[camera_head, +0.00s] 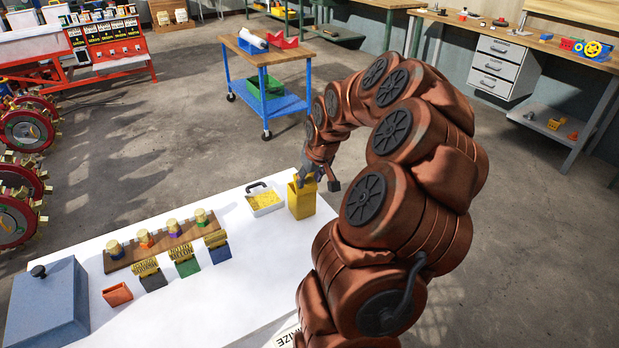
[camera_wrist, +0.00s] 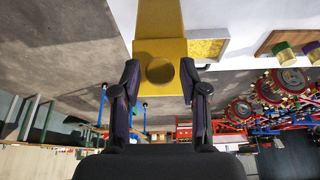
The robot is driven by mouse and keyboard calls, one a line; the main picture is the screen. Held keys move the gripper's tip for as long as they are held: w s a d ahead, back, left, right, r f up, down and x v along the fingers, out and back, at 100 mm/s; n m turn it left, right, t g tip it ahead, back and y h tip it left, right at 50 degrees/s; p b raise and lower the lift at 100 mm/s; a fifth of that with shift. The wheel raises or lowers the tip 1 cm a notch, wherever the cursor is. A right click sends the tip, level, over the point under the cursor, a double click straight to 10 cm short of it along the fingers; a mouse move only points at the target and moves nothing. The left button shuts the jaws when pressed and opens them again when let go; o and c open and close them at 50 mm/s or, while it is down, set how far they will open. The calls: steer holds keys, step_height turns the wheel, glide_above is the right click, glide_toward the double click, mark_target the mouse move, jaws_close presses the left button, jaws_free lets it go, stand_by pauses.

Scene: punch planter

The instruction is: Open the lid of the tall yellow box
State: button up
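The tall yellow box (camera_head: 301,202) stands upright at the far right corner of the white table (camera_head: 236,220). In the wrist view its yellow top (camera_wrist: 147,49) shows at the upper middle, with a round, darker yellow knob-like part (camera_wrist: 160,71). My gripper (camera_head: 312,181) is at the top of the box. In the wrist view my gripper (camera_wrist: 160,76) has its two dark fingers spread, one on each side of the yellow top. I cannot tell whether the fingers touch it. The fingers partly hide the top's sides.
A white tray with yellow contents (camera_head: 264,203) sits left of the box. A wooden board (camera_head: 165,241) holds several small jars. Several small bins, an orange one (camera_head: 117,294) and a blue-grey case (camera_head: 47,305) lie further left. A blue cart (camera_head: 265,85) stands beyond the table.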

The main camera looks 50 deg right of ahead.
mark_target(307, 191)
jaws_close()
steer(key=shift+f, duration=0.1)
stand_by(0.3)
steer(key=s+t+b, duration=0.1)
steer(key=b, duration=0.3)
steer(key=shift+a+f, duration=0.1)
steer(key=shift+f, duration=0.25)
steer(key=t+b, duration=0.1)
steer(key=b, duration=0.2)
steer(key=s+t+h+b, duration=0.1)
steer(key=b, duration=0.1)
steer(key=f+t+b, duration=0.1)
steer(key=b, duration=0.2)
steer(key=shift+s+a+b, duration=0.25)
steer(key=shift+a+b, duration=0.1)
steer(key=shift+s+t+h+b, duration=0.2)
steer(key=shift+t+h+b, duration=0.3)
steer(key=shift+b, duration=0.7)
steer(key=shift+a, duration=0.1)
steer(key=shift+r, duration=0.15)
steer(key=shift+o, duration=1.7)
jaws_free()
